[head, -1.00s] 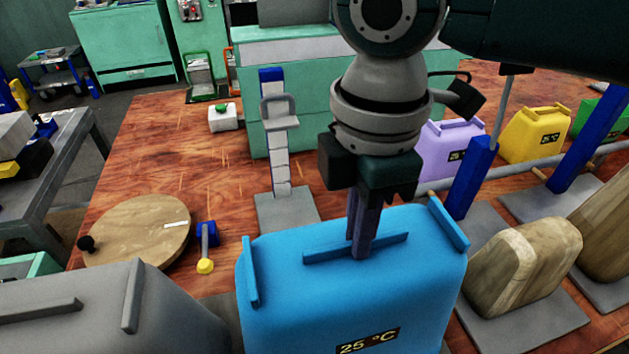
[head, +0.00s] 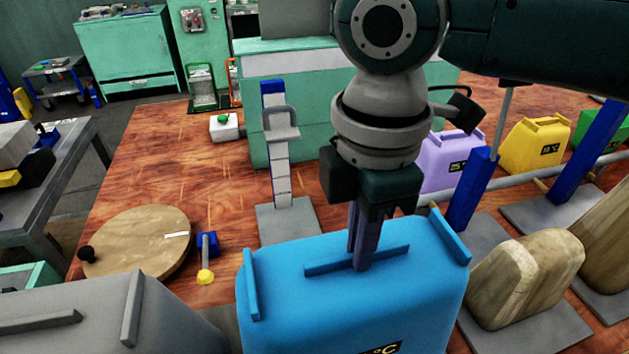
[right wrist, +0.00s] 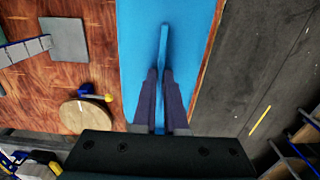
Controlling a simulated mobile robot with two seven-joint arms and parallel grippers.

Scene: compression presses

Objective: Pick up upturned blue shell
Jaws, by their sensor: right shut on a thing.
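The upturned blue shell (head: 300,305) stands at the front middle of the head view, with a raised rib along its top and a "°C" label partly cut off by the lower edge. My right gripper (head: 362,262) points down from above, its fingers shut on the shell's top rib. In the right wrist view the two fingers (right wrist: 162,100) lie on either side of the blue rib (right wrist: 164,45), and the blue surface fills the middle. I cannot tell whether the shell touches the surface below. My left gripper does not show.
A grey shell (head: 100,310) stands close on the left. Beige blocks (head: 520,280) on grey plates lie to the right. A round wooden disc (head: 135,240) and a yellow-tipped blue tool (head: 206,262) lie on the table. A lilac shell (head: 448,165) and a yellow shell (head: 532,145) stand behind.

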